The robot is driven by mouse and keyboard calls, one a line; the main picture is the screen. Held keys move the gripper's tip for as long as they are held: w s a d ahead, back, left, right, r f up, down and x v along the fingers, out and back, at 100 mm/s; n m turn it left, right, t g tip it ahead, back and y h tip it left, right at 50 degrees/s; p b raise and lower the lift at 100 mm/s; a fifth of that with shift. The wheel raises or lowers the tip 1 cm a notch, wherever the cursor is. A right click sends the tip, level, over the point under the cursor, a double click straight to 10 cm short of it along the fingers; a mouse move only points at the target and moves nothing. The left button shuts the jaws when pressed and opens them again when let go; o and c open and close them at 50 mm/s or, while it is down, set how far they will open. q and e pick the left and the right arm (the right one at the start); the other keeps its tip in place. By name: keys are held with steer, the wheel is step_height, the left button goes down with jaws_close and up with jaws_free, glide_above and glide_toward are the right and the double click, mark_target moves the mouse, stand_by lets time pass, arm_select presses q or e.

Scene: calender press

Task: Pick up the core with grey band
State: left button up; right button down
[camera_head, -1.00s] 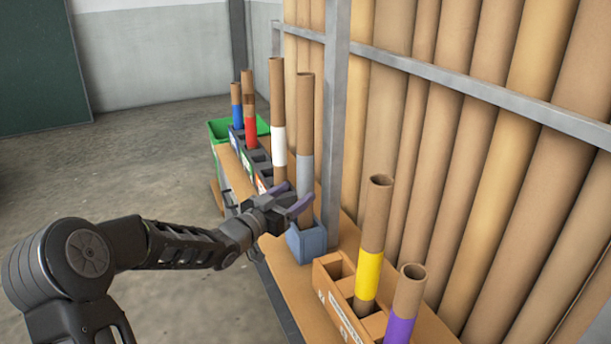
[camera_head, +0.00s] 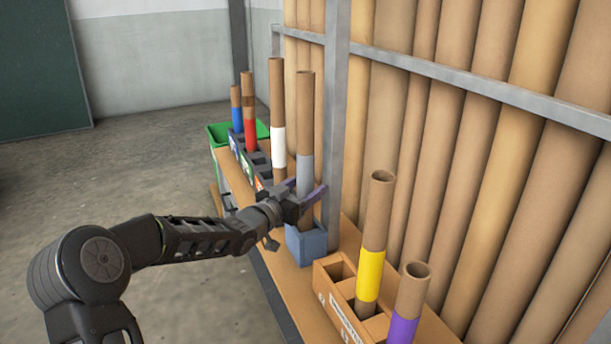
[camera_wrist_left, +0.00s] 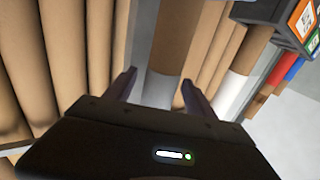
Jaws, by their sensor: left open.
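The core with grey band (camera_head: 305,130) is a tall brown tube with a grey band low on it. It stands upright in a blue-grey holder (camera_head: 306,243) on the bench. My left gripper (camera_head: 306,192) is open, with its purple fingers on either side of the core at the grey band. In the left wrist view the core (camera_wrist_left: 172,45) stands between the two spread fingertips of my gripper (camera_wrist_left: 158,90); I cannot tell whether either finger touches it. My right gripper is in neither view.
A white-banded core (camera_head: 277,110) stands close behind, with red-banded (camera_head: 249,115) and blue-banded (camera_head: 237,110) cores beyond. Yellow-banded (camera_head: 373,230) and purple-banded (camera_head: 408,300) cores stand in a cardboard-coloured box (camera_head: 335,268) nearer. A metal post (camera_head: 335,110) rises just right of the grey-banded core.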

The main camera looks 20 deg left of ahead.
arm_select(q)
steer(key=shift+c, duration=0.4)
jaws_close()
